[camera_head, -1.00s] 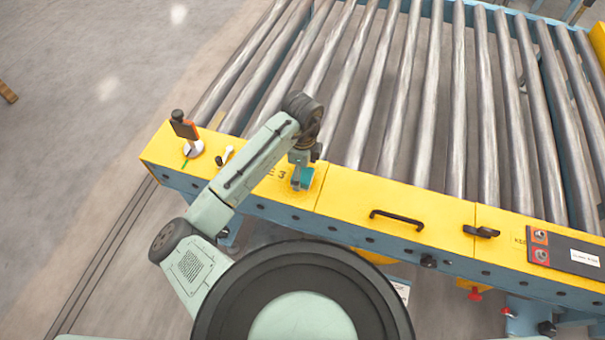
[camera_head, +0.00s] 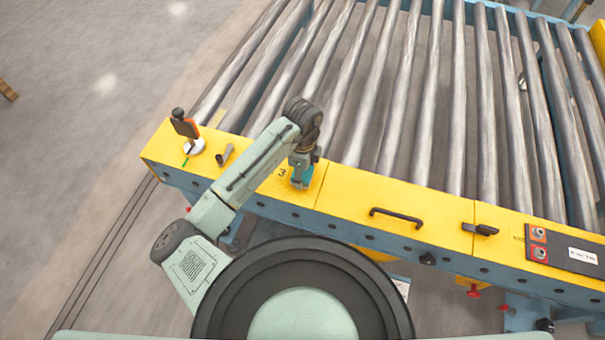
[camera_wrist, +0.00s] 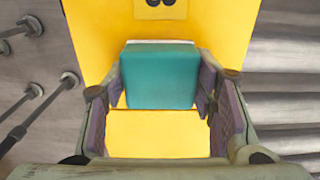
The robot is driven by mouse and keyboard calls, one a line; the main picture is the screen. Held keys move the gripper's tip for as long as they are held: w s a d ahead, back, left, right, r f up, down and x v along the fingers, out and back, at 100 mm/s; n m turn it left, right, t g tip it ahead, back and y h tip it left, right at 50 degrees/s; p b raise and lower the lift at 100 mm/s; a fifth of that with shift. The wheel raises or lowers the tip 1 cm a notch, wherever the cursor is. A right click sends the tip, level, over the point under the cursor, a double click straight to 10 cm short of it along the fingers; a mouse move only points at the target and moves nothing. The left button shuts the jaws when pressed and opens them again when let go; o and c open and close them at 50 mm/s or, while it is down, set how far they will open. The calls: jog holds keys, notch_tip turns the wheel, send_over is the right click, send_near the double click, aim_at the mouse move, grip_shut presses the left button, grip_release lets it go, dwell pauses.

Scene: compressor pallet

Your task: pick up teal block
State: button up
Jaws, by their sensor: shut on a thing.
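The teal block (camera_wrist: 160,78) sits between the two fingers of my gripper (camera_wrist: 160,95) in the wrist view, over the yellow top of the conveyor's side rail. In the head view the teal block (camera_head: 306,172) shows only in part, beneath my gripper (camera_head: 300,178), near the printed "3". My gripper is shut on the block, with a finger against each side. I cannot tell whether the block touches the yellow surface or is slightly above it.
The yellow rail (camera_head: 365,190) runs along the front of the metal rollers (camera_head: 400,100). An orange and black upright item on a white base (camera_head: 194,146) and a small grey part (camera_head: 225,154) stand left. A black handle (camera_head: 397,216) and control panel (camera_head: 570,252) are right.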

jog(key=c, duration=0.4)
jog(key=shift+o, duration=0.2)
jog(key=shift+r, duration=0.1)
jog(key=shift+r, duration=0.4)
notch_tip(320, 180, up, 2)
jog(key=shift+r+b, duration=0.1)
jog(key=shift+b, duration=0.55)
jog(key=s+r+b, duration=0.2)
jog(key=s+b, duration=0.2)
jog(key=s, duration=1.2)
jog(key=o, duration=0.7)
jog(key=shift+f, duration=0.1)
jog(key=c, duration=0.5)
